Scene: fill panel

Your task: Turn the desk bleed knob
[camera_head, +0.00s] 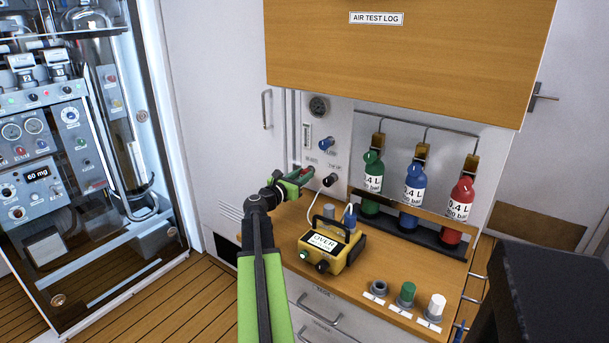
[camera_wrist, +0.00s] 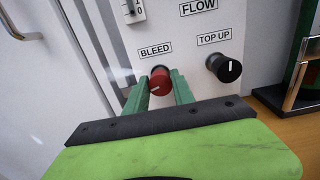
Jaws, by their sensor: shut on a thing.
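The bleed knob (camera_wrist: 159,80) is red with a white mark and sits under the "BLEED" label (camera_wrist: 155,50) on the white panel in the wrist view. My gripper (camera_wrist: 160,88) has its two green fingers on either side of the knob, shut on it. In the head view my gripper (camera_head: 303,180) reaches the panel above the wooden desk, and the fingers largely hide the knob there.
A black top-up knob (camera_wrist: 224,68) is right of the red one. A blue knob (camera_head: 326,143) sits above. A yellow device (camera_head: 332,247) stands on the desk (camera_head: 377,262) below. Green, blue and red bottles (camera_head: 413,185) stand in a rack at right.

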